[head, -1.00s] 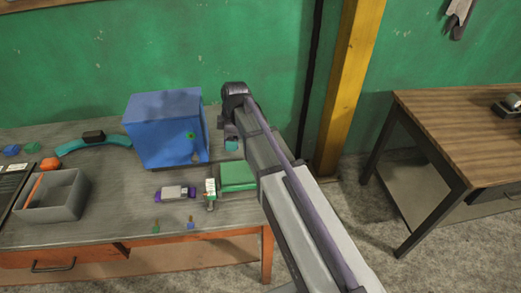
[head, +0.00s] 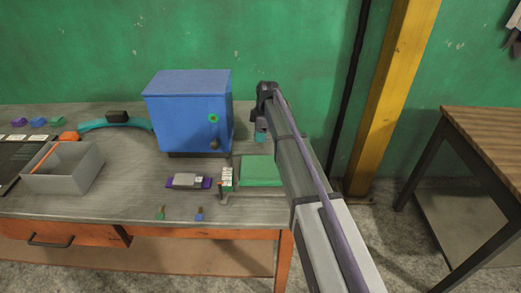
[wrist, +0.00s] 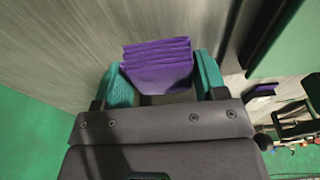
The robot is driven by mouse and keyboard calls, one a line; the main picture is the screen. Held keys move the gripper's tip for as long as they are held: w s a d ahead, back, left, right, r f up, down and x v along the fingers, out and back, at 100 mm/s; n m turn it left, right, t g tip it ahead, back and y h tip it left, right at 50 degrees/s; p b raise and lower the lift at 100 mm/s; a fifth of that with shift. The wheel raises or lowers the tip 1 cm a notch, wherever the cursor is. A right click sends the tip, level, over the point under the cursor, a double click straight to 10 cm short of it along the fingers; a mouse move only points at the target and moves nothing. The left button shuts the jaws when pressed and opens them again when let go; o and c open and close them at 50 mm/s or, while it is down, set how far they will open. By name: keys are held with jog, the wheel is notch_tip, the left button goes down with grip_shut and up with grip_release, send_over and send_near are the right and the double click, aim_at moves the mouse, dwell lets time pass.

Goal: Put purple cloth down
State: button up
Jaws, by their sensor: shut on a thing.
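My gripper (head: 260,137) hangs from the arm's end, to the right of the blue box and above the far side of the green mat (head: 262,171). In the wrist view its teal fingers (wrist: 160,82) are shut on the purple cloth (wrist: 157,65), a folded stack of several layers. The cloth sticks out past the fingertips, with grey surface behind it. I cannot make out the cloth in the head view. I cannot tell whether it touches anything below.
The blue box (head: 188,112) stands left of my gripper. A grey open bin (head: 63,168) is far left. A yellow post (head: 393,90) rises right of the workbench.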

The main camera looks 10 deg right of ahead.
aim_at(261, 145)
notch_tip(261, 145, down, 4)
jog(key=b, duration=0.4)
jog(key=shift+f, duration=0.1)
jog(key=shift+r+p, duration=0.35)
jog(key=shift+f, duration=0.3)
jog(key=o, duration=0.9)
jog(key=shift+r, duration=0.1)
jog(key=shift+c, duration=0.2)
